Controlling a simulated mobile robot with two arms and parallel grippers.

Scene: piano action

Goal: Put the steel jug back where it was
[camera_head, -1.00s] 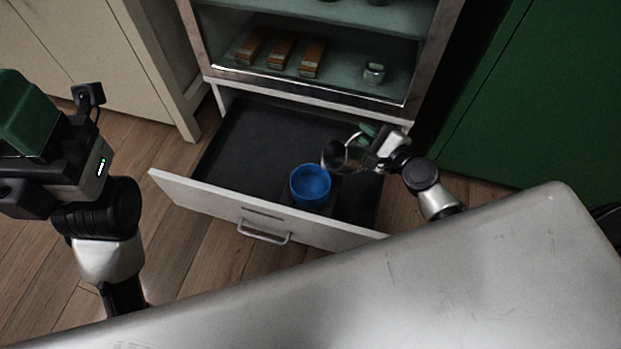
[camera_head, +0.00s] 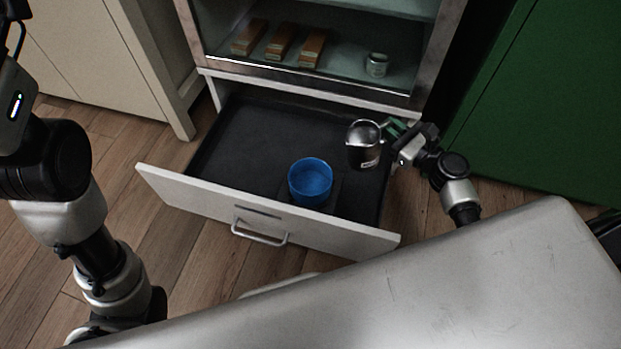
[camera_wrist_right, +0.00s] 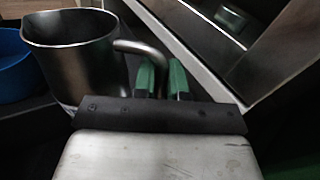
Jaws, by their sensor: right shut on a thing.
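The steel jug (camera_head: 363,147) is upright over the right part of the open drawer (camera_head: 240,140). I cannot tell whether it touches the drawer floor. My right gripper (camera_head: 392,131) is shut on the jug's handle, reaching in from the right side. In the right wrist view the jug (camera_wrist_right: 72,55) stands to the left, with its handle between the green fingertips (camera_wrist_right: 162,80). My left arm is at the left edge of the head view; its gripper is out of the picture.
A blue bowl (camera_head: 311,182) sits in the drawer near its front, left of the jug. Above is a glass-fronted cabinet with wooden blocks (camera_head: 280,44) and a small jar (camera_head: 377,64). A steel surface (camera_head: 400,290) fills the foreground. The drawer's left part is clear.

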